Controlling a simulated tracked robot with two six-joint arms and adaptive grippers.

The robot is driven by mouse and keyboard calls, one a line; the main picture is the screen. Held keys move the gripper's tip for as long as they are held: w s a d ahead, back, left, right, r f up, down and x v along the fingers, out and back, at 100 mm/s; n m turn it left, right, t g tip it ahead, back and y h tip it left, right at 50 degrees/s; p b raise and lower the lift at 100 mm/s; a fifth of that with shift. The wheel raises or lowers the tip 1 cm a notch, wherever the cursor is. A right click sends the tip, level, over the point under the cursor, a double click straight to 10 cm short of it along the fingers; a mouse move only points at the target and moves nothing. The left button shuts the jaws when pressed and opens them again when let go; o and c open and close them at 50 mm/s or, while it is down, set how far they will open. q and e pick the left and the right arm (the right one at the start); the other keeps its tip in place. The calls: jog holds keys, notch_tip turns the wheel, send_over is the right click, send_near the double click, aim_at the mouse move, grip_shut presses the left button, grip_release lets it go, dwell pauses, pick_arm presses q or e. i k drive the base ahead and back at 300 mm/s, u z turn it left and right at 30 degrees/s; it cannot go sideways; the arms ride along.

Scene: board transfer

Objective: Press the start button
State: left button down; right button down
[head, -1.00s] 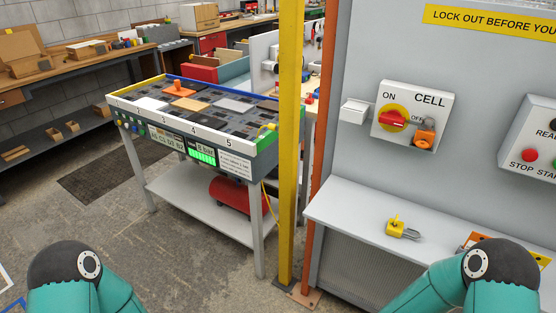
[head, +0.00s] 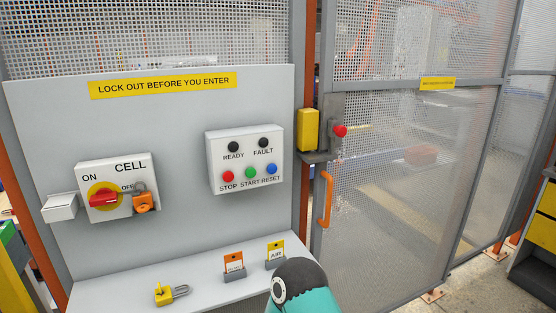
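The green start button (head: 250,173) sits on a white control box (head: 217,159) on the grey panel. It is between the red stop button (head: 228,177) and the blue reset button (head: 271,169). The READY (head: 233,147) and FAULT (head: 263,143) lamps above look dark. To the left is the CELL switch box (head: 118,166) with a red handle (head: 103,198) on a yellow disc. An orange padlock (head: 143,201) hangs at its OFF side. One teal arm link of mine shows at the bottom. Neither gripper is in view.
A shelf (head: 210,290) below the panel holds an open yellow padlock (head: 168,294) and two tags in holders, orange (head: 234,262) and yellow (head: 275,252). To the right is a mesh gate (head: 390,200) with an orange handle (head: 325,200) and a red knob (head: 340,131).

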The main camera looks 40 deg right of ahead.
aim_at(251, 172)
jog(key=u, duration=1.65)
jog(key=i, duration=0.1)
jog(key=z, duration=2.7)
